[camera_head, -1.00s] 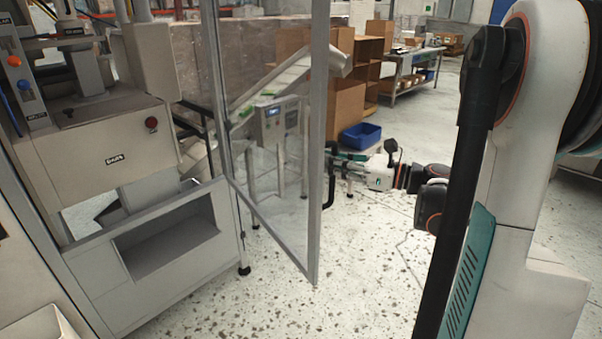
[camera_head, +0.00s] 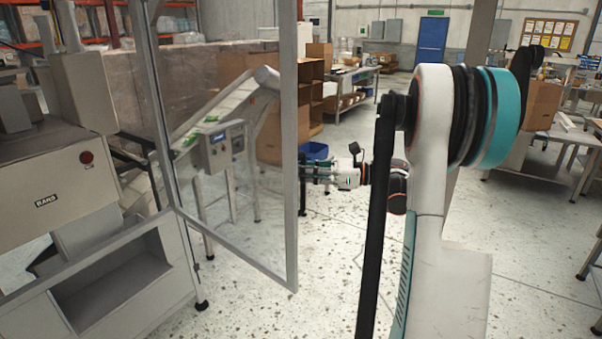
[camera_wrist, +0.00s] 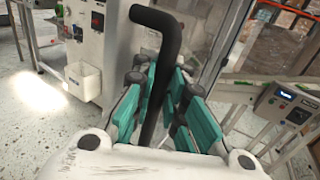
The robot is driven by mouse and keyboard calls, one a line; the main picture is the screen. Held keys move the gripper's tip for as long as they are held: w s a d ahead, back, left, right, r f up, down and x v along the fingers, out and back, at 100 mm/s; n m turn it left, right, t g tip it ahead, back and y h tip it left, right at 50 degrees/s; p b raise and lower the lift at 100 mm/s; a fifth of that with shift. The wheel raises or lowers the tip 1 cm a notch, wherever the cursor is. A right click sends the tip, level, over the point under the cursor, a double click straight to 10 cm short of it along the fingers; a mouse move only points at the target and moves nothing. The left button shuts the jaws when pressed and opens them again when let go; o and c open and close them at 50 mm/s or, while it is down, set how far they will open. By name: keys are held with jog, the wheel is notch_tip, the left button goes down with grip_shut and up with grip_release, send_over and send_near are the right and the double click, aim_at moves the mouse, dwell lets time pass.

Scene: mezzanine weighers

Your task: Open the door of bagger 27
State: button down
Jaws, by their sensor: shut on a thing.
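The bagger door (camera_head: 225,190) is a clear panel in a grey metal frame. It stands swung out from the bagger (camera_head: 60,185) at the left of the head view. The handle's lower end is hidden by the gripper body. The number 27 cannot be read in these frames.
A conveyor with a control box (camera_head: 222,147) stands behind the door glass. A blue bin (camera_head: 314,151) and cardboard boxes (camera_head: 270,132) are beyond it. Speckled floor (camera_head: 325,265) is clear between the door and my arm. Workbenches (camera_head: 570,150) stand at the right.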

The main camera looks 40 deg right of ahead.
jog(key=c, duration=1.6)
grip_release()
jog(key=shift+s, duration=0.1)
jog(key=shift+c, duration=0.2)
jog(key=shift+r, duration=0.1)
jog(key=v, duration=1.2)
